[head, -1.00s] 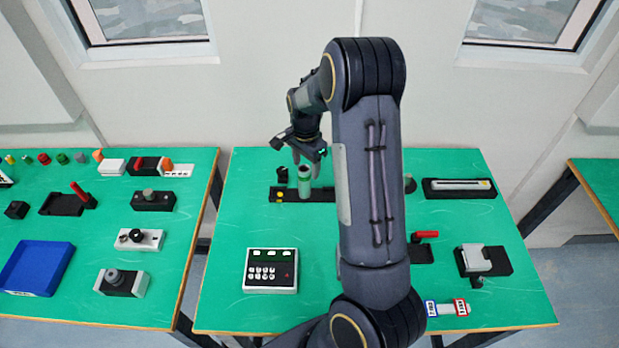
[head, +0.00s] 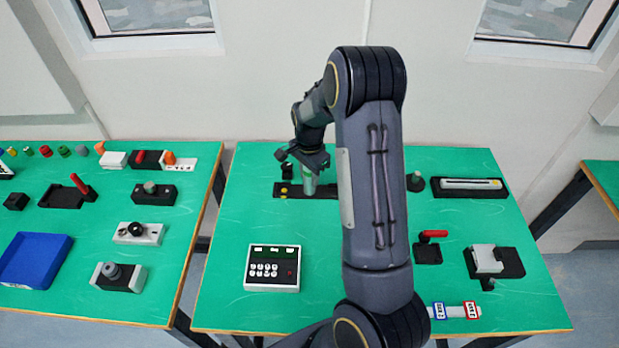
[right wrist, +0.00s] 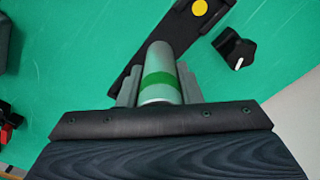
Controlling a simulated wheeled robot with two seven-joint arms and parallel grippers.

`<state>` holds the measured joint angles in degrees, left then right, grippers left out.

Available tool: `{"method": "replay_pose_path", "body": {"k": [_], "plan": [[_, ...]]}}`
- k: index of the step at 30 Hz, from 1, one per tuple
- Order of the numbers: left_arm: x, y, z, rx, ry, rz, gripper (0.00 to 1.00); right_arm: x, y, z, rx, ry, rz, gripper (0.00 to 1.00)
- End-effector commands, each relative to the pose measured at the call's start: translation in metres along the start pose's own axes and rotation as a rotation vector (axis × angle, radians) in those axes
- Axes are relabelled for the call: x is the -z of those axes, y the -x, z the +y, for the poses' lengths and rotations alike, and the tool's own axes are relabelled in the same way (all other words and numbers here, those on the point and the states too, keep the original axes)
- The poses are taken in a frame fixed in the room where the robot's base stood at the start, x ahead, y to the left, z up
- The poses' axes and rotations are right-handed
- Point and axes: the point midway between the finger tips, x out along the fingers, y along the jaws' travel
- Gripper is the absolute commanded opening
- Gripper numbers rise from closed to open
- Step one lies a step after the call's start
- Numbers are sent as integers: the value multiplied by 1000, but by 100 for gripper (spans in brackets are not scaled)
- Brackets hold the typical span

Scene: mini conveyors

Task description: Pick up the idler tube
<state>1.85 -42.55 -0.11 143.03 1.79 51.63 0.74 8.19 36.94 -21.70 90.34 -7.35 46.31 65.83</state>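The idler tube (head: 309,184) is a grey-green cylinder standing upright on a long black base (head: 330,192) at the back of the middle table. In the right wrist view the tube (right wrist: 158,90) is pale grey with a bright green band. My right gripper (right wrist: 160,88) has one finger on each side of the tube, close against it. I cannot tell whether the fingers press on it. In the head view my right gripper (head: 309,172) is over the tube's upper part and hides its top. My left gripper is not in view.
A black knob (right wrist: 234,48) stands near the base, which carries a yellow dot (right wrist: 199,7). A keypad box (head: 272,268) sits in front. A red-handled clamp (head: 429,248) and a grey-topped block (head: 488,260) are to the right. A blue tray (head: 66,262) lies on the left table.

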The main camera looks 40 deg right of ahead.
Motion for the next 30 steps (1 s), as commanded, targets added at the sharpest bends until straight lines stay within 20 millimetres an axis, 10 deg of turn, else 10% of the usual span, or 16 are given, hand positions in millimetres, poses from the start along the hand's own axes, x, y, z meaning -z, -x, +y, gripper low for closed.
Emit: {"method": "replay_pose_path", "body": {"k": [14,30], "plan": [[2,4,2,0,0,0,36,0,7,0,1,0,0,5],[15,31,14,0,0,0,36,-37,98,51,5,4,-3,5]]}}
